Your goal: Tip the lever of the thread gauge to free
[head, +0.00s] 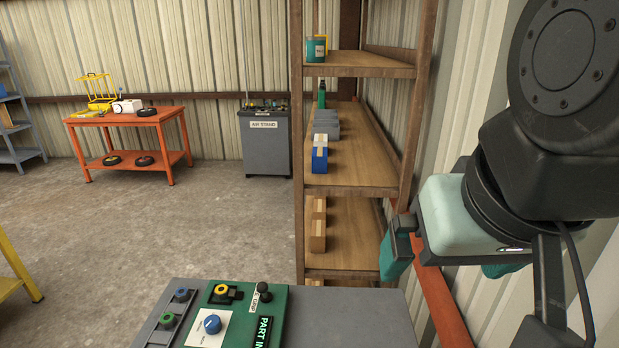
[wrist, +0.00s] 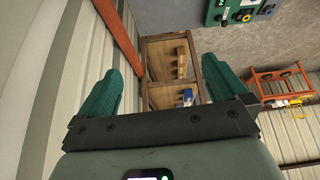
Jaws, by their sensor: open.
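A green panel (head: 291,302) sits on a grey bench at the bottom of the head view, its near part cut off by the frame. A short lever with a black knob (head: 264,291) stands at its right side beside a small white tag too small to read. A yellow ring (head: 221,290) in a black holder and a blue knob (head: 212,324) are to its left. Which way the lever is tipped is hard to tell. The panel also shows at the top of the wrist view (wrist: 227,12). My gripper (head: 447,264) is open and empty, right of the panel and apart from it.
A wooden shelf (head: 357,72) with boxes stands behind the bench. The corrugated wall and a red rail (head: 437,285) are close by my gripper. Round buttons (head: 182,295) sit left of the panel. The grey bench top (head: 345,312) right of the panel is clear.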

